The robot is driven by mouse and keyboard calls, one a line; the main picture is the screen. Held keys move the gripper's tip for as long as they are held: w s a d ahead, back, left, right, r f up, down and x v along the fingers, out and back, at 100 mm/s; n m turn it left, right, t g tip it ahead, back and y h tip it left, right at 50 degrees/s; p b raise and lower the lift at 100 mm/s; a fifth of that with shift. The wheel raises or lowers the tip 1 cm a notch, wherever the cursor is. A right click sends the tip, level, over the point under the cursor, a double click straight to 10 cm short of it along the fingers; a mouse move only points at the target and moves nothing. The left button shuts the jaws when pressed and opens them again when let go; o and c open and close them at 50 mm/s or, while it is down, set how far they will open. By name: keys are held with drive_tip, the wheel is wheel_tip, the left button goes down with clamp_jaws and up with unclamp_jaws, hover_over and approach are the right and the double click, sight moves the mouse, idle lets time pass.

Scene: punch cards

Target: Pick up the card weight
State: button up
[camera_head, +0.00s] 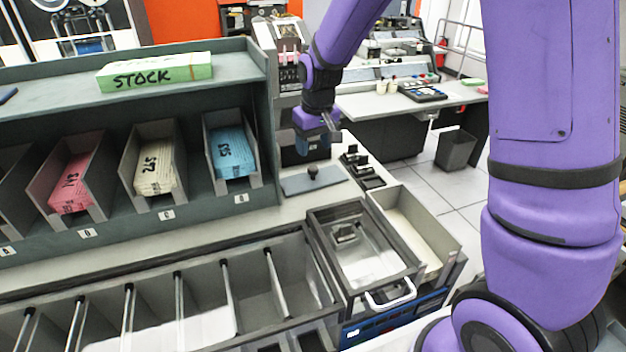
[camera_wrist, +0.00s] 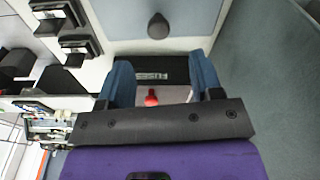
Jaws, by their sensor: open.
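The card weight (camera_head: 300,184) looks to be the flat grey plate with a black knob in its middle, lying on the pale counter right of the card rack. It also shows in the wrist view (camera_wrist: 190,22), at the top, with its dark round knob seen from above. My gripper (camera_head: 312,150) is above and slightly behind the plate in the head view, apart from it. In the wrist view its two blue fingers (camera_wrist: 162,80) are spread with nothing held between them; the knob lies beyond the fingertips.
Two small black devices (camera_head: 360,168) stand on the counter right of the plate. The green rack (camera_head: 262,125) with card bins rises close on the left. An open-topped tray (camera_head: 318,225) and a divided bin (camera_head: 240,262) lie in front.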

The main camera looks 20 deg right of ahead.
sight(313, 168)
drive_tip(key=shift+w+f, duration=0.25)
drive_tip(key=shift+f, duration=1.8)
drive_tip(key=shift+w+f, duration=0.2)
drive_tip(key=shift+f, duration=1.85)
clamp_jaws()
drive_tip(key=shift+r, duration=0.1)
